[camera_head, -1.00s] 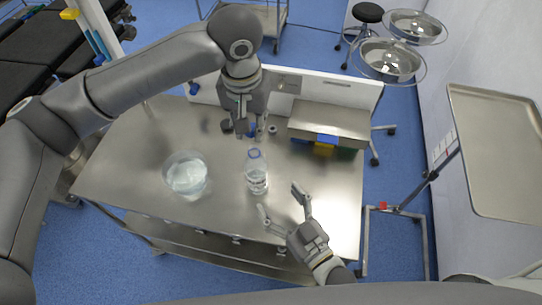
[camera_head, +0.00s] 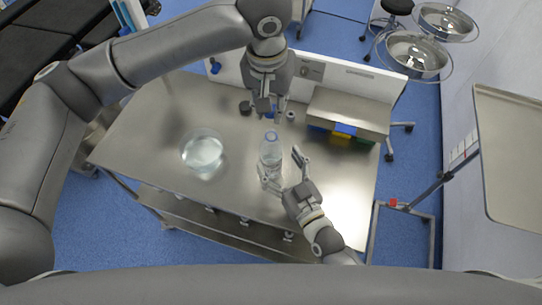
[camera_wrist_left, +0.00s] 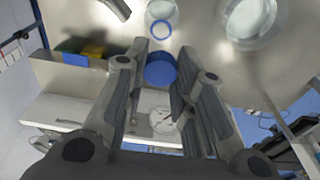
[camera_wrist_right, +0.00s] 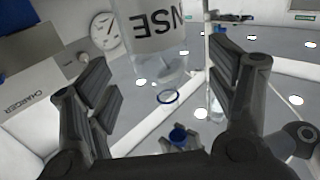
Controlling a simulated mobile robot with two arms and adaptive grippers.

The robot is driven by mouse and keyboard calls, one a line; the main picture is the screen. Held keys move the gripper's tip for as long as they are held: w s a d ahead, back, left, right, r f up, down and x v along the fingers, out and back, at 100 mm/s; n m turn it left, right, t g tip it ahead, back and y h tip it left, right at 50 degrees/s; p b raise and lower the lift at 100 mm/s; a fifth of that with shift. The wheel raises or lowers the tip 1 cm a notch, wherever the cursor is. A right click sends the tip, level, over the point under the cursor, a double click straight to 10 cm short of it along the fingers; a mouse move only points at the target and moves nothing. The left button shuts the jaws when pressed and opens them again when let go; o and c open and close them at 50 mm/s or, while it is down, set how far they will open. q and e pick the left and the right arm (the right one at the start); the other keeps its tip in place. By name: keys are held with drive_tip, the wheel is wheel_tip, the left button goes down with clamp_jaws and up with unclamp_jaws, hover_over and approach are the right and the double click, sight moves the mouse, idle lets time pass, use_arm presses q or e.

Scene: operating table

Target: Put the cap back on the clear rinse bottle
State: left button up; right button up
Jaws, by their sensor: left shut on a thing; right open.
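The clear rinse bottle (camera_head: 270,155) stands upright on the steel table, its open neck ringed in blue. The neck also shows in the left wrist view (camera_wrist_left: 160,29), and the lettered body in the right wrist view (camera_wrist_right: 153,38). My left gripper (camera_head: 271,112) is shut on the blue cap (camera_wrist_left: 160,68), just behind the bottle and apart from its neck. The cap also shows in the right wrist view (camera_wrist_right: 178,136). My right gripper (camera_head: 280,164) is open, its fingers on either side of the bottle's lower part; contact cannot be told.
A clear bowl of liquid (camera_head: 203,151) stands left of the bottle. A steel box unit (camera_head: 345,111) with blue and yellow bins is at the back right. The table's front left is clear.

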sight(277, 158)
drive_tip(key=x, duration=0.5)
drive_tip(key=shift+c, duration=0.4)
drive_tip(key=c, duration=1.4)
use_arm(q)
drive_tip(key=shift+d+f, duration=0.1)
drive_tip(key=shift+f, duration=2.4)
use_arm(e)
drive_tip(key=shift+c, duration=0.3)
